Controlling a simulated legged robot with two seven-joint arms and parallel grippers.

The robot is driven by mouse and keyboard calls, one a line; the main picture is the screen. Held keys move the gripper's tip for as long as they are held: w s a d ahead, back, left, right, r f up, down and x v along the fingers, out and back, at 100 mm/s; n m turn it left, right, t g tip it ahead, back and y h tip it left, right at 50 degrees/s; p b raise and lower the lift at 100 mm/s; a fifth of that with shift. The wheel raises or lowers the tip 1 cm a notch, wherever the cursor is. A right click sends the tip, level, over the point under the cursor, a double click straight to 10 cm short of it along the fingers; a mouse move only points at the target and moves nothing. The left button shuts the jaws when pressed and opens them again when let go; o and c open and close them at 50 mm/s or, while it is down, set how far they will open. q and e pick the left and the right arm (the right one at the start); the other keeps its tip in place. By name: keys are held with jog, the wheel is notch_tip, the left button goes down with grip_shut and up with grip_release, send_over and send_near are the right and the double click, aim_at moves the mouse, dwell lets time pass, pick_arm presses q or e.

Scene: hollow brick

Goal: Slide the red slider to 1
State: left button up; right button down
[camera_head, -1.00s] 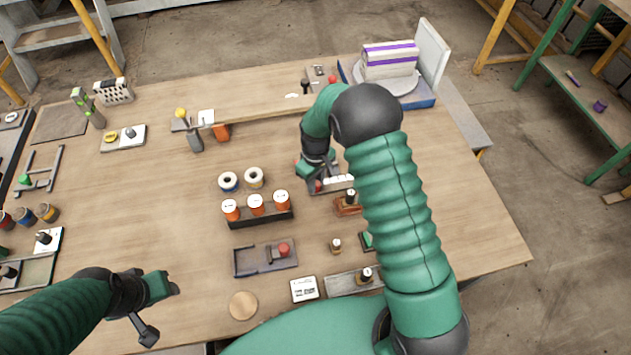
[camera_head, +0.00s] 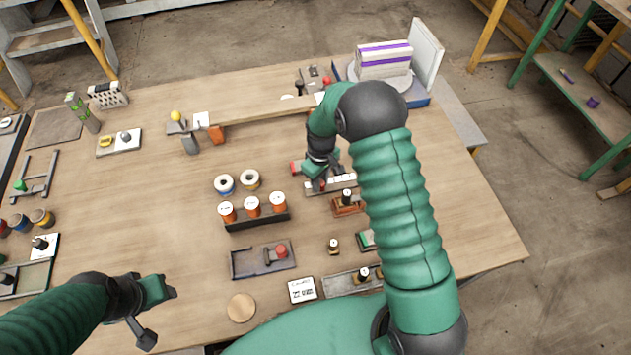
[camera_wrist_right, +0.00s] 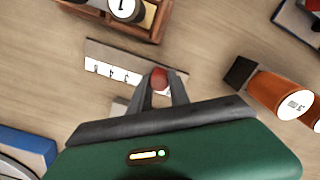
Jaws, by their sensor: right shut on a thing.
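The numbered slider board (camera_head: 330,187) lies near the table's middle right, partly under my right arm. A white strip of digits runs along it; in the right wrist view the board (camera_wrist_right: 97,48) shows the digits turned over and too blurred to read surely. The red slider knob (camera_wrist_right: 159,78) stands at the right end of the digit strip there. My right gripper (camera_wrist_right: 160,85) is shut on this knob from both sides; it also shows in the head view (camera_head: 319,181).
Another tray with a red knob (camera_head: 264,260) lies nearer. A blue-based turntable (camera_head: 418,99) stands at the far right.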

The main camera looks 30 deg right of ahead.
jog(key=shift+w, duration=0.1)
jog(key=c, duration=1.2)
grip_release()
notch_tip(320, 180, up, 17)
jog(key=shift+f, duration=0.15)
